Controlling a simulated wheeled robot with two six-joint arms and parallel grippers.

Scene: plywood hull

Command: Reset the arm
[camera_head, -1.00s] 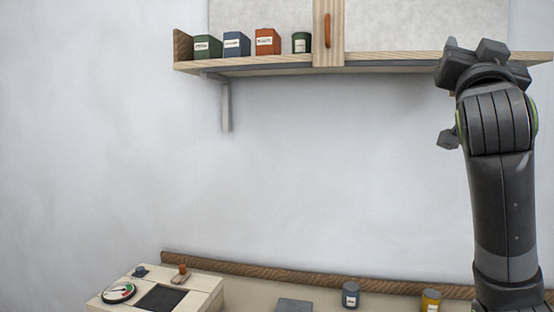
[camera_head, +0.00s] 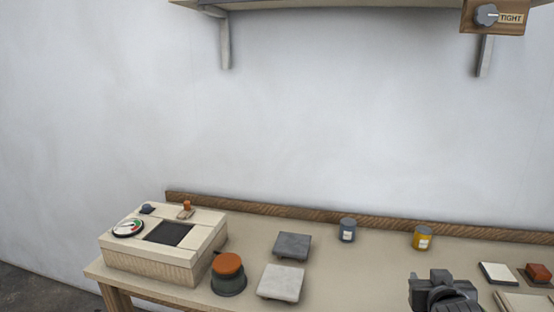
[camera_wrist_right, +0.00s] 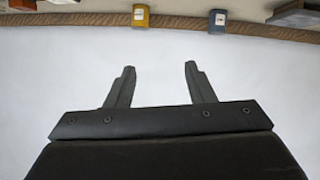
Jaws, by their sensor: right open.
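My right gripper (camera_head: 440,282) is at the lower right of the head view, in front of the workbench's right part. In the right wrist view its two fingers (camera_wrist_right: 155,85) are apart with nothing between them, against the pale wall. The wrist view shows the bench edge upside down along its top, with the yellow canister (camera_wrist_right: 141,15) and the blue-grey canister (camera_wrist_right: 217,20) beyond the fingertips. My left gripper is not in any view.
The workbench (camera_head: 340,275) holds a cream box with a gauge (camera_head: 165,262), an orange-topped pot (camera_head: 228,274), a dark plate (camera_head: 293,246), a pale plate (camera_head: 281,283), a blue-grey canister (camera_head: 347,230) and a yellow canister (camera_head: 422,237). A shelf with a TIGHT dial (camera_head: 487,15) hangs above.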

